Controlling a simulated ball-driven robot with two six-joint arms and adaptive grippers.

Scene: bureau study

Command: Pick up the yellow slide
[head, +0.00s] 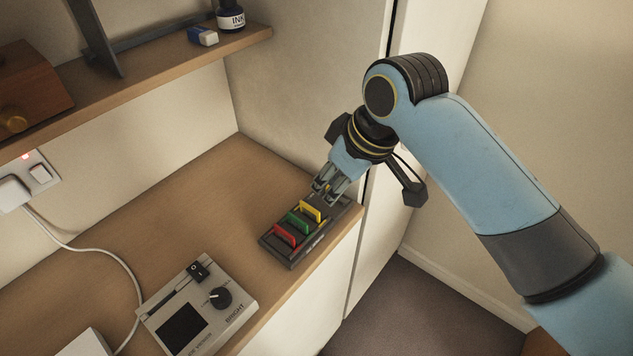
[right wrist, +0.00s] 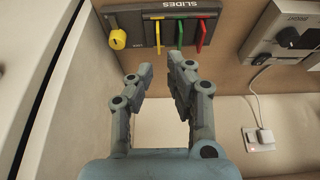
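The yellow slide (head: 311,211) stands upright in a dark slide tray (head: 268,243) on the wooden desk, beside a green slide (head: 299,223) and a red slide (head: 285,236). My right gripper (head: 325,196) is just above the tray's far end, close to the yellow slide. In the right wrist view, the fingers (right wrist: 160,68) are apart with nothing between them, and the yellow slide (right wrist: 158,34) shows edge-on beyond their tips. The head view does not show clearly whether they touch it. My left gripper is not in view.
A yellow knob (right wrist: 118,39) sits at one end of the tray. A grey viewer device (head: 198,308) with a black dial stands nearer on the desk. A shelf (head: 150,75) overhangs the back left. The desk's front edge runs close along the tray.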

